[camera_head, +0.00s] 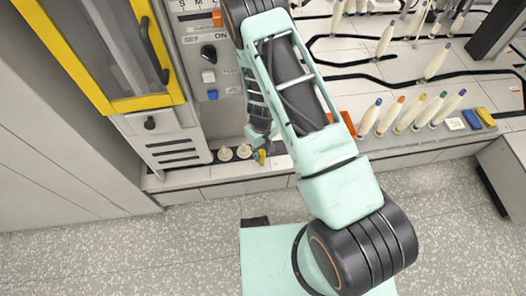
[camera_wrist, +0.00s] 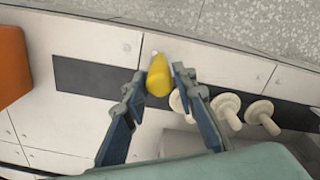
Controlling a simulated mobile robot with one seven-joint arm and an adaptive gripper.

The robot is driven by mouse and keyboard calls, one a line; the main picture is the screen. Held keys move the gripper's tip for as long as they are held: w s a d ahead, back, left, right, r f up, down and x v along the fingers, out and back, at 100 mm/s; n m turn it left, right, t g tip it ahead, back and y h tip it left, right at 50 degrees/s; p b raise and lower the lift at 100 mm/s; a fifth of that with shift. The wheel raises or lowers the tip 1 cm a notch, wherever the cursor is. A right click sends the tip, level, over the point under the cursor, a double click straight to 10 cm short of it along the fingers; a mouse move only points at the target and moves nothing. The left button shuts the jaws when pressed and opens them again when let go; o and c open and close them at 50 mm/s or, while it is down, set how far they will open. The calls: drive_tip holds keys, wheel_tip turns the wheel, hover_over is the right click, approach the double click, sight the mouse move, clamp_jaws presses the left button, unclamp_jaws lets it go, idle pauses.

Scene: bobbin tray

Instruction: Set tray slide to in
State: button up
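A yellow knob-like piece (camera_wrist: 158,78), which may be the tray slide's handle, stands between my gripper's fingertips (camera_wrist: 157,72) in the wrist view. The fingers are spread, with a clear gap on the left side and a very small one on the right; I cannot tell whether the right finger touches it. The yellow piece also shows in the head view (camera_head: 262,157), just below the end of my arm. A dark strip (camera_wrist: 85,76) runs across the pale ledge behind it.
Several white bobbin-like pieces (camera_wrist: 228,108) stand close to the right finger. An orange block (camera_wrist: 12,62) is at the wrist view's left. In the head view, a yellow-framed door (camera_head: 118,50) stands at left and a row of coloured-tip spools (camera_head: 412,115) at right.

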drive_tip(key=shift+o, duration=1.3)
drive_tip(key=shift+r, duration=0.1)
wheel_tip(320, 180, up, 12)
